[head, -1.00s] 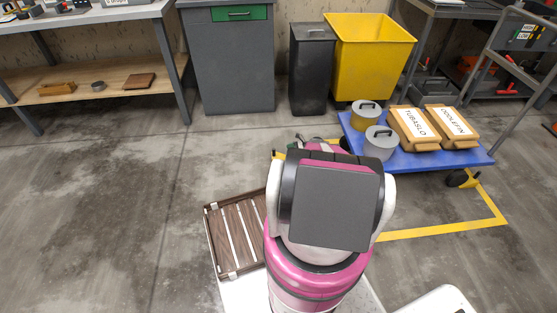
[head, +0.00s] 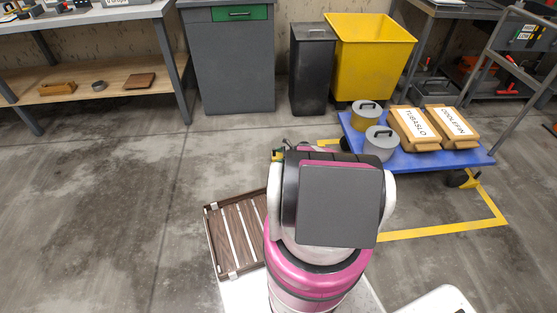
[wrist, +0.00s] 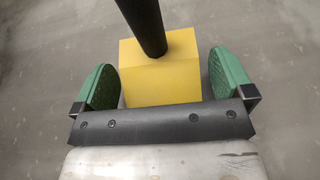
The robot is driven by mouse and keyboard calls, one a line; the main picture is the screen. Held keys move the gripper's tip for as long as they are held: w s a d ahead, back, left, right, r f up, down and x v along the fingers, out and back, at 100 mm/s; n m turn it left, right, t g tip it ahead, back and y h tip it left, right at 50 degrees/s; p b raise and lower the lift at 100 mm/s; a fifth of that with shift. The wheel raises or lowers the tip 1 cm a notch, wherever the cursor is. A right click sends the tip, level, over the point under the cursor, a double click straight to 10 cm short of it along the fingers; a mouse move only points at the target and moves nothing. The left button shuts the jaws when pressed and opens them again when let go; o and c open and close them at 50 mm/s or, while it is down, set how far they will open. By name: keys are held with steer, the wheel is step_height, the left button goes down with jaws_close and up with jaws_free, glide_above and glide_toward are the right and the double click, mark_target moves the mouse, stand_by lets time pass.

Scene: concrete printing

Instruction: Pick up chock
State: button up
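The chock appears in the wrist view as a yellow block (wrist: 160,82) with a black rod-like handle (wrist: 143,22) rising from it toward the top edge. My gripper (wrist: 163,88) has green fingers, one on each side of the block. The block's lower part is hidden behind the gripper's dark bar. In the head view, my arm hides most of the gripper; a small green and yellow patch (head: 278,155) shows at its far left.
A yellow bin (head: 370,55) and dark bin (head: 312,70) stand behind. A slatted brown tray (head: 235,235) is beside my base. Floor at left is clear.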

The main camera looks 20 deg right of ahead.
steer(key=c, duration=1)
steer(key=shift+r, duration=0.15)
steer(key=shift+s+r, duration=0.1)
steer(key=shift+r, duration=0.75)
step_height(320, 180, up, 2)
steer(key=shift+r, duration=0.25)
steer(key=s+a+r, duration=0.4)
steer(key=s+r, duration=0.3)
steer(key=s, duration=0.4)
steer(key=s+a+r+m+t, duration=0.1)
steer(key=a+r, duration=0.4)
steer(key=r, duration=1)
steer(key=s+a+r+t+h, duration=0.1)
steer(key=a+r, duration=0.3)
steer(key=r, duration=1.2)
steer(key=s+a+r+m+t, duration=0.15)
steer(key=a+r, duration=0.35)
steer(key=r, duration=1)
steer(key=s+a+r, duration=0.3)
steer(key=s+r, duration=0.1)
steer(key=r, duration=0.4)
steer(key=s+a+r+m+h, duration=0.1)
steer(key=s+a+r, duration=0.3)
steer(key=r, duration=0.4)
steer(key=shift+s, duration=0.4)
